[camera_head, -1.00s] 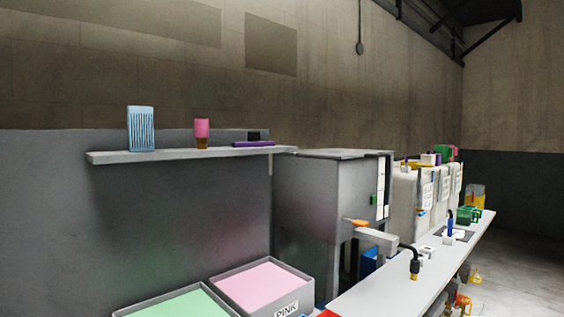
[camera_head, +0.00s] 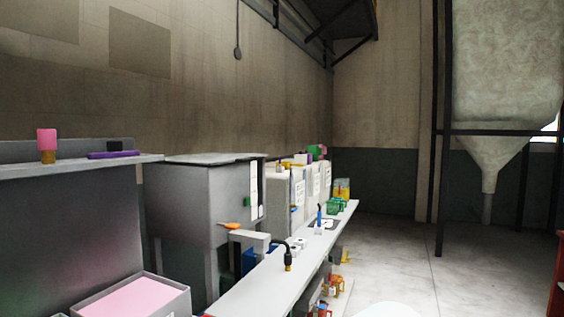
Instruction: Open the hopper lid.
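A grey box-shaped hopper (camera_head: 190,200) stands left of the middle, behind the long bench. Its flat grey lid (camera_head: 205,159) lies on top and looks closed. An orange handle (camera_head: 231,226) sticks out near the lower front of the hopper. White label strips (camera_head: 253,190) and a small green part (camera_head: 246,202) are on its right side. Neither of my grippers is in view.
A long light bench (camera_head: 270,284) runs away in front of the hopper, with a dark nozzle (camera_head: 288,256) above it. A wall shelf (camera_head: 80,166) and a pink-filled bin (camera_head: 130,300) are at left. Clear floor (camera_head: 390,240) lies right; a large silo (camera_head: 505,70) stands beyond.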

